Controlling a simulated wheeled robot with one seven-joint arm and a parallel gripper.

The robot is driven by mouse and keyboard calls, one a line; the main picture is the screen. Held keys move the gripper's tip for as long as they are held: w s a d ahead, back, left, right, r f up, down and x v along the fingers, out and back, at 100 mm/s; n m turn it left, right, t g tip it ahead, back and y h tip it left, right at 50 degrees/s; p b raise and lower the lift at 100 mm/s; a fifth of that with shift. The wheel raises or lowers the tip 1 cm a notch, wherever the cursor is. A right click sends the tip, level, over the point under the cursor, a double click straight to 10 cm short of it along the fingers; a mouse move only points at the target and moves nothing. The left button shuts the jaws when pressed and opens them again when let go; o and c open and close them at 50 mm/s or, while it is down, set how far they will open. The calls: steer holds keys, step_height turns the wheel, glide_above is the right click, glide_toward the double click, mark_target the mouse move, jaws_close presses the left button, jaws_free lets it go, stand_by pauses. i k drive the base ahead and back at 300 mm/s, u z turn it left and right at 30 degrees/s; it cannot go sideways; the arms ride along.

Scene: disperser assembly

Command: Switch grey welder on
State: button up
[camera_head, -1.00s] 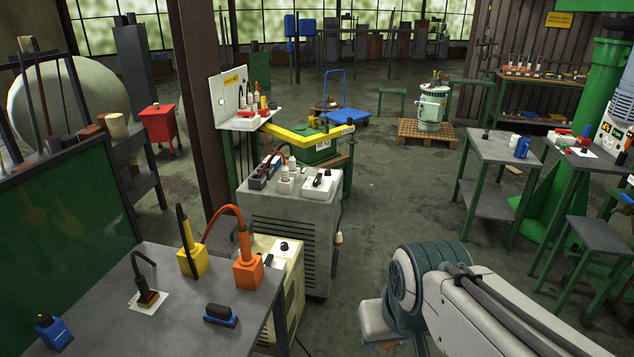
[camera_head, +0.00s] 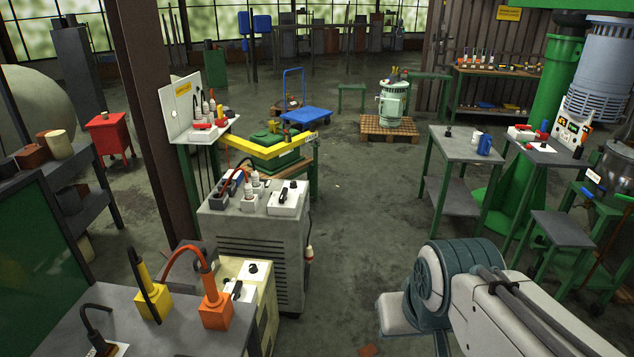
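The grey welder (camera_head: 255,238) is a grey cabinet with side vents, standing on the floor left of centre. On its top are a white switch box (camera_head: 287,198) with a black handle, and several sockets with white and red plugs (camera_head: 255,184). The switch's exact position is too small to tell. My arm reaches in from the lower right, with clear floor between it and the welder. My gripper is not clearly visible; only arm links show.
A cream machine (camera_head: 247,290) stands in front of the welder, beside a grey table (camera_head: 150,325) with yellow (camera_head: 152,304) and orange (camera_head: 215,309) boxes. A yellow-framed green machine (camera_head: 275,150) stands behind. Side tables (camera_head: 470,147) stand at right. The middle floor is free.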

mark_target(283, 197)
steer(key=z, duration=0.45)
steer(key=i, duration=1.55)
steer(key=u, duration=0.75)
steer(key=i, duration=1.3)
steer(key=u, duration=0.9)
